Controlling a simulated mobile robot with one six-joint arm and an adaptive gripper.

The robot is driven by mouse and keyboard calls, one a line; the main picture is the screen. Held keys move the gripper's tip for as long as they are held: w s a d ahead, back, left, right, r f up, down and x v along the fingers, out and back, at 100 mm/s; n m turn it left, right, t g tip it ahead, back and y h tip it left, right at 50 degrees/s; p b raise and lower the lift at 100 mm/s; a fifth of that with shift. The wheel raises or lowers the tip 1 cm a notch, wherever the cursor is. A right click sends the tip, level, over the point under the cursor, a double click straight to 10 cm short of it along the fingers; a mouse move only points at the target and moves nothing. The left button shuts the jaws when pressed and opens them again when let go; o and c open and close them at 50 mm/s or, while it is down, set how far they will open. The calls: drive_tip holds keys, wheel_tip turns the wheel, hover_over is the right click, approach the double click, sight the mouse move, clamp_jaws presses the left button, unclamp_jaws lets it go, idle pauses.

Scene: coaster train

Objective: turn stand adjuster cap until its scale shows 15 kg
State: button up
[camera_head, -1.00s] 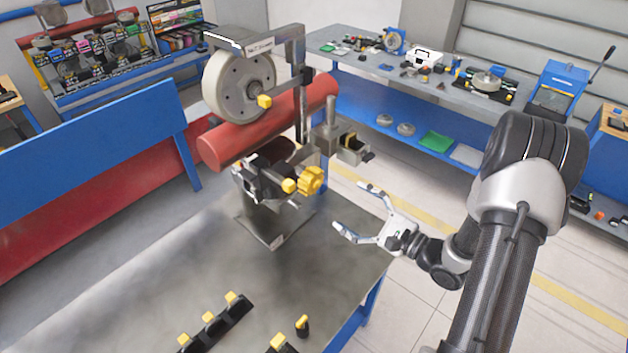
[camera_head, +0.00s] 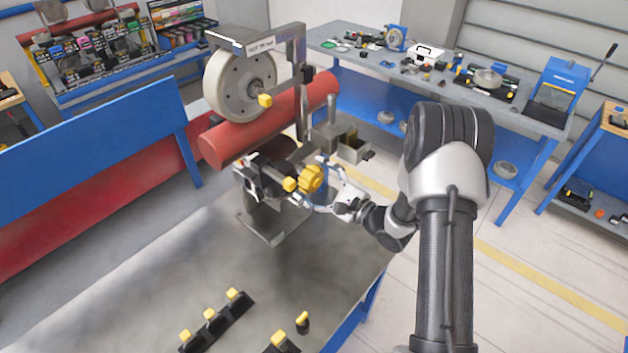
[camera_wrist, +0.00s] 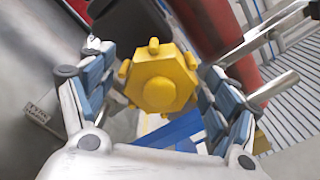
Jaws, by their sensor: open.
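The adjuster cap (camera_head: 311,179) is a yellow lobed knob on the front of the metal stand (camera_head: 268,220). In the wrist view the yellow cap (camera_wrist: 160,78) fills the upper middle, its hexagonal face toward the camera. My gripper (camera_head: 314,184) is at the cap, and in the wrist view its blue-padded fingers (camera_wrist: 152,88) stand open on either side. A gap shows between the cap and the fingers, so they do not appear closed on it. I cannot read any scale in these views.
A large grey wheel (camera_head: 238,88) and a red roller (camera_head: 265,128) sit above the stand. A smaller yellow knob (camera_head: 289,184) is just left of the cap. Black blocks with yellow tops (camera_head: 215,322) lie on the front of the grey table (camera_head: 150,270).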

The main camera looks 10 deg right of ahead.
drive_tip(key=shift+c, duration=0.2)
drive_tip(key=c, duration=1)
